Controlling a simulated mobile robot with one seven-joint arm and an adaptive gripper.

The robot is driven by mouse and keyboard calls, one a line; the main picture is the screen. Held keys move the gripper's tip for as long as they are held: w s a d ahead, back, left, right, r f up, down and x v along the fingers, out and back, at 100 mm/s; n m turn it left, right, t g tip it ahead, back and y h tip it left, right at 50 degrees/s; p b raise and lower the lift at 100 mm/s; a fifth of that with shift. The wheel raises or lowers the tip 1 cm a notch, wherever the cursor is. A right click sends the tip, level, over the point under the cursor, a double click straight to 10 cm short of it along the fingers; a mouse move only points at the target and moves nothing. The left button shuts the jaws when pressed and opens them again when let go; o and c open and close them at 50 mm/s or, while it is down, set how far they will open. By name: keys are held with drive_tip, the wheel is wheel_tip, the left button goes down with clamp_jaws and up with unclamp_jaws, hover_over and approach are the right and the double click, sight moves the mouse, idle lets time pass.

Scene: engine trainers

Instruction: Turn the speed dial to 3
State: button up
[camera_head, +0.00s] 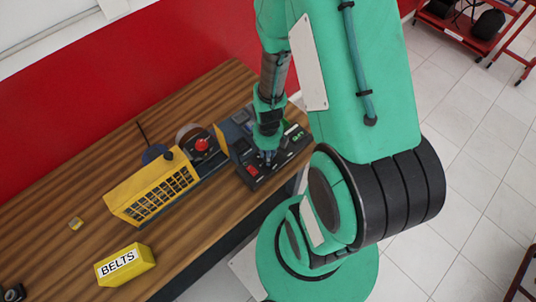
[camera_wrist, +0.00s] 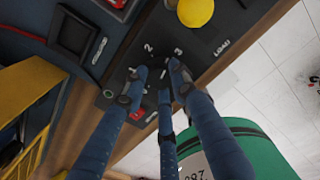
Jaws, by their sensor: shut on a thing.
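The black control panel (camera_head: 283,160) stands on the wooden table; it also shows in the wrist view (camera_wrist: 215,62). My gripper (camera_head: 268,155) points down at the panel. In the wrist view its blue fingers (camera_wrist: 158,80) are closed in around the speed dial (camera_wrist: 154,82), which is dark and mostly hidden between them. The printed figures 2 (camera_wrist: 149,48) and 3 (camera_wrist: 178,51) show just beyond the fingertips. A small white mark shows between the fingers, but I cannot tell for sure which figure the dial points to.
A yellow knob (camera_wrist: 195,11) and the word LOAD (camera_wrist: 221,47) are close beside the fingers. A yellow machine (camera_head: 152,190) with a red button (camera_head: 202,145) stands left of the panel. A yellow BELTS box (camera_head: 125,265) lies at the front left.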

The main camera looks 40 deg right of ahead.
drive_tip(key=shift+m, duration=0.5)
drive_tip(key=o, duration=1.2)
drive_tip(key=shift+c, duration=0.2)
drive_tip(key=shift+r, duration=0.2)
wheel_tip(320, 180, up, 12)
drive_tip(key=shift+f, duration=0.2)
